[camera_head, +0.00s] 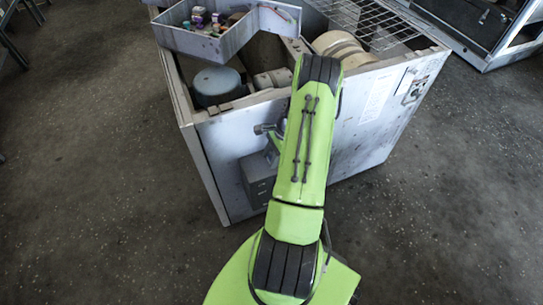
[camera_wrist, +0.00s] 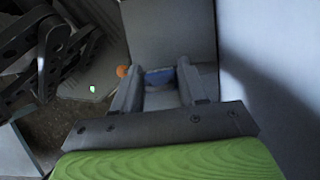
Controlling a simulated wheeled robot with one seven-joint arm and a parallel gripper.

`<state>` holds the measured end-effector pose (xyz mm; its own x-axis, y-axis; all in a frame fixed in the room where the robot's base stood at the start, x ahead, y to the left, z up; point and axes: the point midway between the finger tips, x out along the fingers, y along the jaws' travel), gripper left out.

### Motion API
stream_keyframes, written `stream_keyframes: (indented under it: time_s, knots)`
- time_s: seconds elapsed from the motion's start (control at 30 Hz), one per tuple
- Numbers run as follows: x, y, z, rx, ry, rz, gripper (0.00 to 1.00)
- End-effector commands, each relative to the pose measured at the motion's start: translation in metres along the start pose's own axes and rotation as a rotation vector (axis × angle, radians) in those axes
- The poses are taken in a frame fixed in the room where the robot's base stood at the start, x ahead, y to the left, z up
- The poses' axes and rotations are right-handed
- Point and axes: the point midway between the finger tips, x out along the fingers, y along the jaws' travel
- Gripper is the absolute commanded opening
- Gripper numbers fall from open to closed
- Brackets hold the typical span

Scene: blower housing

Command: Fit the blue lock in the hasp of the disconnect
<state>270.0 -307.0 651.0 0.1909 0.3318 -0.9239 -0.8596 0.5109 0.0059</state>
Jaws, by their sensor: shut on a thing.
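In the wrist view my gripper (camera_wrist: 157,82) is shut on the blue lock (camera_wrist: 159,76), which shows as a small blue strip between the fingertips. The rest of the lock is hidden by the fingers and shadow. The grey box of the disconnect (camera_wrist: 170,32) is just beyond the fingertips. I cannot tell whether the lock touches it, and the hasp cannot be made out. A small orange part (camera_wrist: 122,71) shows beside the left finger.
The pale metal blower housing (camera_head: 215,160) is open on top, with a blue-grey cylinder (camera_head: 216,86) inside. A tray (camera_head: 190,42) with several small coloured items sits on its back left edge. A wire grid (camera_head: 368,18) lies at the back.

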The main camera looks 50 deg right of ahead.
Motion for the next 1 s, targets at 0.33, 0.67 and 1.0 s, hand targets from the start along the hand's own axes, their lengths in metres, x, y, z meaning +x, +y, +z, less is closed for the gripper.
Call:
stream_keyframes:
  time_s: [0.33, 0.67, 1.0]
  knots:
    - [0.007, 0.000, -0.003, 0.000, 0.000, 0.000, 0.23]
    - [0.013, 0.000, -0.005, 0.000, 0.000, 0.000, 0.44]
    - [0.012, 0.000, -0.005, 0.000, 0.000, 0.000, 0.72]
